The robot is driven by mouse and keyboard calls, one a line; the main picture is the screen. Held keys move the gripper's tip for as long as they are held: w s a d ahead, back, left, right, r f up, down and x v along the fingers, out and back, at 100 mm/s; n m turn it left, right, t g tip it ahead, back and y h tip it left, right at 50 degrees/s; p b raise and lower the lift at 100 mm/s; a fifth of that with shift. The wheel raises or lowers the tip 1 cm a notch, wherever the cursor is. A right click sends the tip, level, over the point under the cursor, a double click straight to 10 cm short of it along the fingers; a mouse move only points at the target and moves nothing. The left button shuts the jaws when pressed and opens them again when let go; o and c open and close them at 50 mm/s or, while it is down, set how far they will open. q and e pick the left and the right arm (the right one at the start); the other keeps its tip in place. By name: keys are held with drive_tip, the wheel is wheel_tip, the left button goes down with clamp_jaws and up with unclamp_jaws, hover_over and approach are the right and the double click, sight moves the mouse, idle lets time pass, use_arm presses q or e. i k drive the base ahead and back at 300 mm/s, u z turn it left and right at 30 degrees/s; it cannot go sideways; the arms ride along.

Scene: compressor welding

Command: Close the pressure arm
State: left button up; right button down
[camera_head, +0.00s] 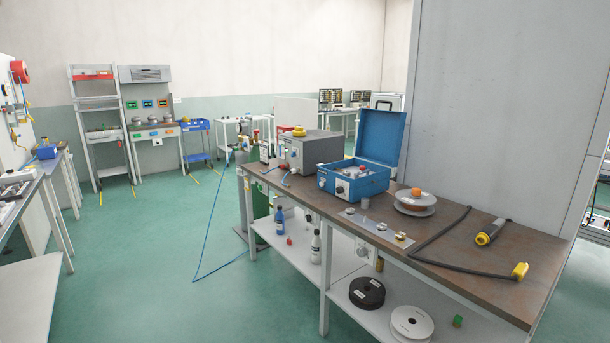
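A blue box (345,190) stands on the brown workbench top, with its blue lid (380,137) raised open. Small grey and white parts (354,172) show inside the box. They are too small for me to tell which is the pressure arm or how it is set. Neither of my grippers is in view.
Green floor (150,255) is open left of the bench. A blue hose (203,240) lies there.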

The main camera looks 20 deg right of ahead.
sight(362, 169)
drive_tip(key=z, duration=0.95)
drive_tip(key=i, duration=0.8)
drive_tip(key=z, duration=0.55)
drive_tip(key=i, duration=0.75)
drive_tip(key=u, duration=0.95)
drive_tip(key=i, duration=0.5)
drive_tip(key=u, duration=0.6)
